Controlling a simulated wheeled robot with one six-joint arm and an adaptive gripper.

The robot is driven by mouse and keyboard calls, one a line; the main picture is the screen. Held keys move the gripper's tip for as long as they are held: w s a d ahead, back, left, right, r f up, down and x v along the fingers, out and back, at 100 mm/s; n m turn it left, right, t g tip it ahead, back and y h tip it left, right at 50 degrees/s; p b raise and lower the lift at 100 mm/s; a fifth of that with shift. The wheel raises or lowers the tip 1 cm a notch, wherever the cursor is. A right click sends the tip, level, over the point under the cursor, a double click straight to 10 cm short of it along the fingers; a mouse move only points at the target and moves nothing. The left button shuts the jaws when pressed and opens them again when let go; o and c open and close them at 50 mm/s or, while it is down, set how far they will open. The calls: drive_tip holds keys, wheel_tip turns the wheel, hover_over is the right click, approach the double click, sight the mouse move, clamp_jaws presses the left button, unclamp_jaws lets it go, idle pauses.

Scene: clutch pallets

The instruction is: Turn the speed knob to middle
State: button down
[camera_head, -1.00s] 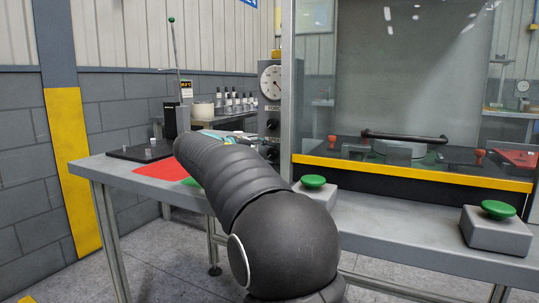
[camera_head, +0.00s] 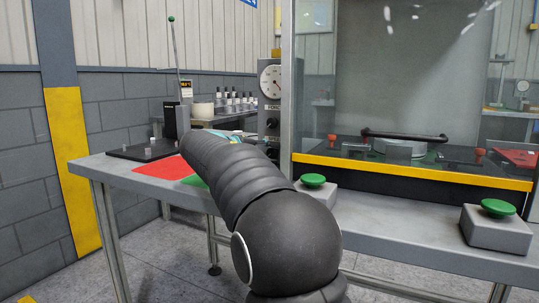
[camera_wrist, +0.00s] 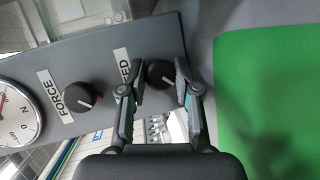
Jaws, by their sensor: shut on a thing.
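The speed knob (camera_wrist: 161,75) is black and round, on a grey panel (camera_wrist: 158,40) in the wrist view. The knob's pointer mark is hard to make out.
The FORCE knob (camera_wrist: 79,96) and a dial gauge (camera_wrist: 17,112) sit on the same panel. A green sheet (camera_wrist: 270,90) lies to the right. In the head view, a glass-fronted press stands right of the panel, with green buttons (camera_head: 313,180) on the bench before it.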

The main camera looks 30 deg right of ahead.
drive_tip(key=m+t+y+b, duration=0.1)
drive_tip(key=m+y+b, duration=0.1)
drive_tip(key=m+b, duration=0.1)
drive_tip(key=shift+f, duration=0.15)
drive_tip(key=shift+m+t+y+b, duration=0.3)
drive_tip(key=shift+m+y+b, duration=0.2)
drive_tip(key=shift+m+b, duration=0.4)
drive_tip(key=shift+r, duration=0.2)
drive_tip(key=c, duration=1.1)
unclamp_jaws()
drive_tip(key=v, duration=1.2)
drive_tip(key=shift+s+d+f, duration=0.1)
drive_tip(key=shift+s, duration=0.05)
